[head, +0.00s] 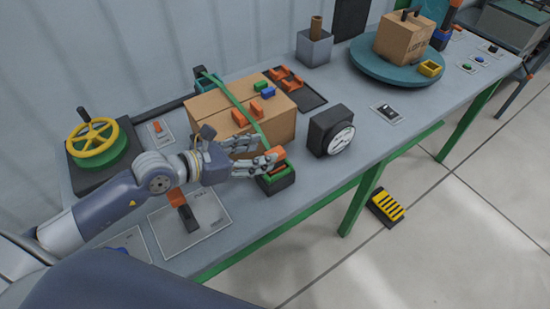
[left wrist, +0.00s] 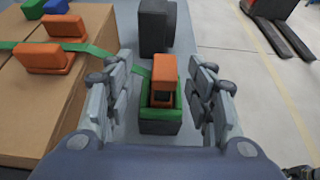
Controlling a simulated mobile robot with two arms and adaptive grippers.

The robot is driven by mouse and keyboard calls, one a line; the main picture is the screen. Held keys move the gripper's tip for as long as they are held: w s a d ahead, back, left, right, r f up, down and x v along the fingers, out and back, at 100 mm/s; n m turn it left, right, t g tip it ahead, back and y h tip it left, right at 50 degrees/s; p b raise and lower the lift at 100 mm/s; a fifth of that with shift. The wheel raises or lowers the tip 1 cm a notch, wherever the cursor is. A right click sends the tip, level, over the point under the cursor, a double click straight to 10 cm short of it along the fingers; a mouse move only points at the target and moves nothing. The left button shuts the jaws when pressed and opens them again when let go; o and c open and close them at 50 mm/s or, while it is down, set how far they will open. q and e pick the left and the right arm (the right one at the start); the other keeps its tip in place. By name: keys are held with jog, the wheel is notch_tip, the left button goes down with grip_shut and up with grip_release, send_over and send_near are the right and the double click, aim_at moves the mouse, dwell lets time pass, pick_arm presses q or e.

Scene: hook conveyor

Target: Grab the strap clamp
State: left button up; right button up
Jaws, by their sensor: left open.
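The strap clamp (head: 277,178) has an orange top part, a green frame and a dark base. It sits on the bench at the near right corner of a strapped cardboard box. A green strap (head: 232,98) runs over the box toward it. My left gripper (head: 267,151) is open at the clamp. In the left wrist view, the clamp (left wrist: 164,75) stands between the two spread fingers, with gaps on both sides. The fingers partly cover the clamp in the head view. My right gripper is not clearly seen in either view.
The cardboard box (head: 205,108) carries orange, green and blue pieces. A dial gauge (head: 331,130) stands right of the clamp. A yellow handwheel (head: 92,143) is at the left, and a turntable (head: 372,66) with another box is at the back. The bench's front edge is close to the clamp.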

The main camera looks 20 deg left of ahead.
aim_at(279, 166)
pick_arm(q)
jog(key=shift+w+d, duration=0.15)
jog(key=shift+w+d+f+p, duration=0.3)
jog(key=shift+d+f+p, duration=0.05)
jog(key=shift+p, duration=0.05)
jog(key=x, duration=0.1)
jog(key=p+x, duration=0.1)
jog(key=x, duration=0.1)
jog(key=shift+s+d+f, duration=0.15)
jog(key=shift+f, duration=0.15)
jog(key=shift+w+d+f, duration=0.25)
jog(key=shift+w+d, duration=0.05)
jog(key=shift+w, duration=0.05)
pick_arm(e)
jog(key=shift+s+r, duration=0.75)
jog(key=shift+r, duration=0.2)
pick_arm(q)
jog(key=shift+c, duration=1.1)
grip_shut()
pick_arm(e)
jog(key=shift+w+a, duration=0.15)
jog(key=shift+a, duration=0.05)
